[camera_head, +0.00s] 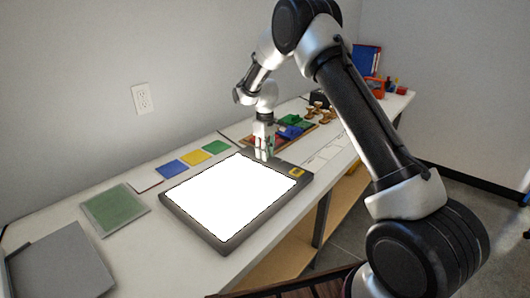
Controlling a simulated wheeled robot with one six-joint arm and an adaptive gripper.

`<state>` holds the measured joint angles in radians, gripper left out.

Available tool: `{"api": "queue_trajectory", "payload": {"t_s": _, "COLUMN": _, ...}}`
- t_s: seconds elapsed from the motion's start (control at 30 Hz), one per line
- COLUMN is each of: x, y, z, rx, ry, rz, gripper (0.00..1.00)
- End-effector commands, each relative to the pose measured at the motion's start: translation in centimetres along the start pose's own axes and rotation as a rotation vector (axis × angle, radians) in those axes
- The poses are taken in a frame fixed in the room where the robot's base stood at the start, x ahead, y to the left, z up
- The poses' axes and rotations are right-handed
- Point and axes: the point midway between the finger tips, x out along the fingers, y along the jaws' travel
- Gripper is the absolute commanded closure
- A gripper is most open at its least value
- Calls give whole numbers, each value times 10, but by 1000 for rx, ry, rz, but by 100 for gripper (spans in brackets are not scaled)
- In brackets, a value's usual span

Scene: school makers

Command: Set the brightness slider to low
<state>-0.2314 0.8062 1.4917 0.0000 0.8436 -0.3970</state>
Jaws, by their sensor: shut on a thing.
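The light pad (178,213) lies on the bench, a dark flat frame around a bright white lit panel (235,195). A small yellow patch (297,172) sits on the frame at its right corner. My gripper (263,156) points down at the frame's far right edge, at the border of the lit panel. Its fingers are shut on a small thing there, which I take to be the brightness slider. The slider itself is hidden by the fingers, so its position along its track cannot be told.
Blue, yellow and green squares (194,158) lie behind the pad. A green mat (113,208) and a grey tray (62,265) lie at left. Coloured blocks (292,130) on a tray and several small wooden items (318,112) stand beyond my gripper. A wall bounds the bench's back.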

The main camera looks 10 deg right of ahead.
Motion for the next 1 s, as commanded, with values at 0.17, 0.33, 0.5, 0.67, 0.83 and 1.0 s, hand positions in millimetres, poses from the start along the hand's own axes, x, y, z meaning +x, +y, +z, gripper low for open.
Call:
{"api": "queue_trajectory", "payload": {"t_s": 0.17, "x": -1, "y": 1, "z": 20, "rx": 2, "ry": -1, "rz": -1, "gripper": 100}}
{"api": "queue_trajectory", "payload": {"t_s": 0.33, "x": -1, "y": 0, "z": 53, "rx": 1, "ry": -2, "rz": 0, "gripper": 100}}
{"api": "queue_trajectory", "payload": {"t_s": 0.5, "x": -1, "y": 0, "z": 65, "rx": 0, "ry": -1, "rz": 0, "gripper": 100}}
{"api": "queue_trajectory", "payload": {"t_s": 0.67, "x": 0, "y": 0, "z": 66, "rx": 0, "ry": -4, "rz": -1, "gripper": 100}}
{"api": "queue_trajectory", "payload": {"t_s": 0.83, "x": 0, "y": 0, "z": 66, "rx": 1, "ry": -5, "rz": -2, "gripper": 55}}
{"api": "queue_trajectory", "payload": {"t_s": 1.0, "x": 0, "y": 0, "z": 65, "rx": 0, "ry": -3, "rz": -1, "gripper": 52}}
